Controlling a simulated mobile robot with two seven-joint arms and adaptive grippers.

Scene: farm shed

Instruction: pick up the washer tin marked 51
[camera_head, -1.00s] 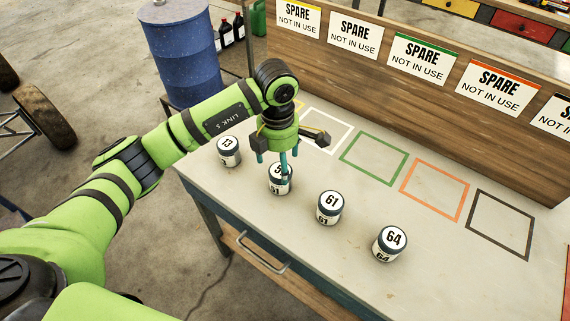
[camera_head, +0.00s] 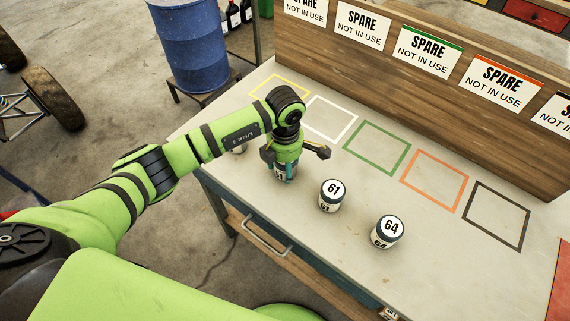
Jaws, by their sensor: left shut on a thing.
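The washer tin marked 51 (camera_head: 283,174) is a small white-labelled tin on the bench, mostly hidden under my left gripper (camera_head: 287,166). The gripper points down over it with its fingers shut on its sides. The tin looks upright; I cannot tell whether it touches the bench. To its right stand the tin marked 61 (camera_head: 331,196) and the tin marked 64 (camera_head: 386,232), both upright. Another tin (camera_head: 238,149) at the left is mostly hidden behind my left arm. My right gripper is not in view.
The bench top (camera_head: 335,255) has a yellow (camera_head: 302,107), white, green (camera_head: 360,170), orange and black outlined square along the back, all empty. A wooden back board carries "SPARE NOT IN USE" signs (camera_head: 430,50). A blue barrel (camera_head: 195,45) stands behind the bench's left end.

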